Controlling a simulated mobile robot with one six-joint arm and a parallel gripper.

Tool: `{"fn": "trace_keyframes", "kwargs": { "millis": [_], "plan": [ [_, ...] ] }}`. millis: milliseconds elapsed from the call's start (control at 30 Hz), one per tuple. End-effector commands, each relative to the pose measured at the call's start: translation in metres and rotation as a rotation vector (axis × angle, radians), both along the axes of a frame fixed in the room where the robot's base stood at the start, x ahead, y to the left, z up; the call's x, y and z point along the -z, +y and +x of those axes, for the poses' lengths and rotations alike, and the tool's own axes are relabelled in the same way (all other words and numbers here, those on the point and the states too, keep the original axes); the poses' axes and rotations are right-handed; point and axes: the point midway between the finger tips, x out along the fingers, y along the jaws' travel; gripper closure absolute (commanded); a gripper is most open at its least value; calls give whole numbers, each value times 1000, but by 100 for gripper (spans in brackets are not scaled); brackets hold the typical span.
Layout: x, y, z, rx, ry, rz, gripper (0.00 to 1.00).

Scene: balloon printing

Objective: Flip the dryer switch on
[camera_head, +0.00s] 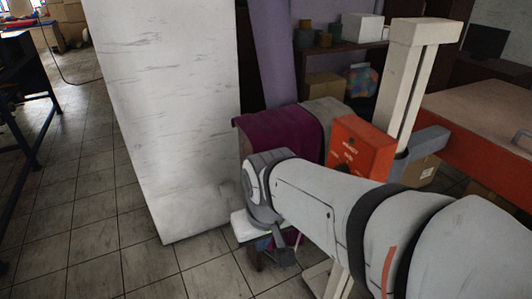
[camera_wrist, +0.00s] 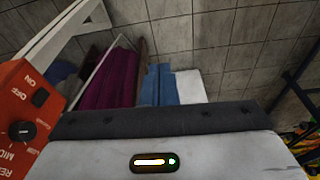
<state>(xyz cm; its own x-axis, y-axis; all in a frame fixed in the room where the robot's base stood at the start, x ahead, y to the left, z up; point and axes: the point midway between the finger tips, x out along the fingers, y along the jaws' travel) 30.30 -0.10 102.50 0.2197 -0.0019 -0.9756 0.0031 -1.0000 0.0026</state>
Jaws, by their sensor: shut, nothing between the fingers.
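The dryer control box (camera_head: 361,146) is orange and stands behind my arm, right of centre in the head view. Its lower part is hidden by my arm. In the wrist view the box (camera_wrist: 22,98) fills the left edge, tilted, with a small black switch (camera_wrist: 40,98) between the words ON and OFF. Which way the switch is set I cannot tell. A round black knob (camera_wrist: 21,131) sits beside it. My gripper (camera_head: 284,253) points down, left of and lower than the box and apart from it. It is shut and empty; its fingertips are hard to make out.
Dark red cloth (camera_head: 272,131) and grey cloth hang beside the box. A tall white panel (camera_head: 170,110) stands to the left. A pale upright post (camera_head: 407,85) and an orange-edged table (camera_head: 480,125) are at the right. Tiled floor (camera_head: 90,190) is clear at the left.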

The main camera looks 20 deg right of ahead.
Motion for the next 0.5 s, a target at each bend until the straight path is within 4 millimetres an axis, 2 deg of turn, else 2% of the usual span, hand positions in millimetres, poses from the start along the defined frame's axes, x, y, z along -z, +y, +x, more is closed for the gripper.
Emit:
{"fn": "trace_keyframes", "kwargs": {
  "millis": [267,367,500],
  "plan": [
    [3,-2,0,-13,24,-17,100],
    [13,-5,0,-54,99,-79,100],
    [34,-27,-1,-189,296,-245,100]
  ]
}}
